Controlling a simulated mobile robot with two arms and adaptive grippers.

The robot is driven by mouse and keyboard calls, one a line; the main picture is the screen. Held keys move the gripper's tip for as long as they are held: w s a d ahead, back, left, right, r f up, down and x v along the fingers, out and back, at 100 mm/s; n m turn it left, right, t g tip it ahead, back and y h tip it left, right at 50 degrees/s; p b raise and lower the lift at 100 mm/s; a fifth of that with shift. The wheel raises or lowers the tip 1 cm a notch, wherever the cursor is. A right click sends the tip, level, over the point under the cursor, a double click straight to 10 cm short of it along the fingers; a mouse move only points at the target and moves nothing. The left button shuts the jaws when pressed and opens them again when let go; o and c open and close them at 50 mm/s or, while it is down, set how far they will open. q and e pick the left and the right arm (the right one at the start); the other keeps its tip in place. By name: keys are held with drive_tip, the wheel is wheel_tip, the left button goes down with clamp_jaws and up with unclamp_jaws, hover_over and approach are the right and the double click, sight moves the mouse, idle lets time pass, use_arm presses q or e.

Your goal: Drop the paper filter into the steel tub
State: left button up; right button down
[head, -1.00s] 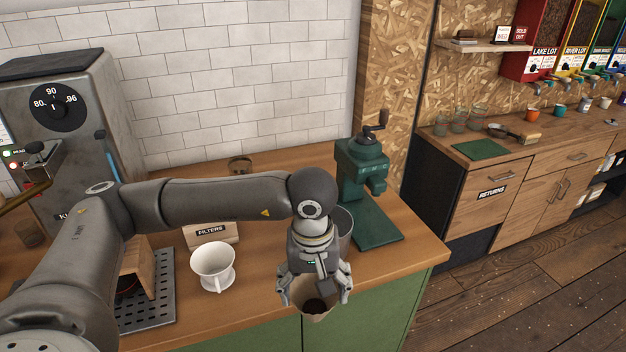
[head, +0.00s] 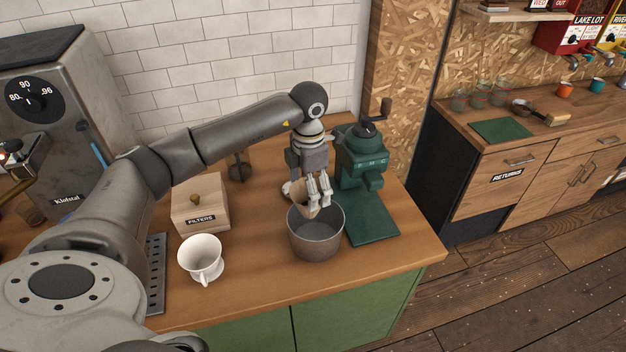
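The paper filter (head: 302,206) is a tan cone, tilted, at the fingers of my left gripper (head: 319,197). My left gripper points down and is shut on the filter. The fingers partly hide the filter. Both are over the back rim of the steel tub (head: 317,242), a round grey open pot on the wooden counter. The filter's lower end overlaps the tub's mouth in the head view; I cannot tell its exact height above the rim. The inside of the tub that shows looks empty. My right gripper is not in view.
The green grinder (head: 361,160) with its green base (head: 372,222) stands close to the tub's right. A wooden filters box (head: 200,208) and a white dripper cup (head: 202,258) stand left of it. Bare counter (head: 262,275) lies between cup and tub.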

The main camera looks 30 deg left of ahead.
use_arm(q)
drive_tip(key=shift+s+f, duration=0.15)
drive_tip(key=shift+f, duration=0.25)
drive_tip(key=shift+s+f+b, duration=0.1)
drive_tip(key=shift+f+b, duration=0.3)
drive_tip(key=shift+b, duration=0.05)
wheel_tip(320, 180, down, 3)
drive_tip(key=shift+b, duration=0.8)
drive_tip(key=shift+f, duration=0.55)
drive_tip(key=o, duration=0.7)
drive_tip(key=shift+o, duration=0.2)
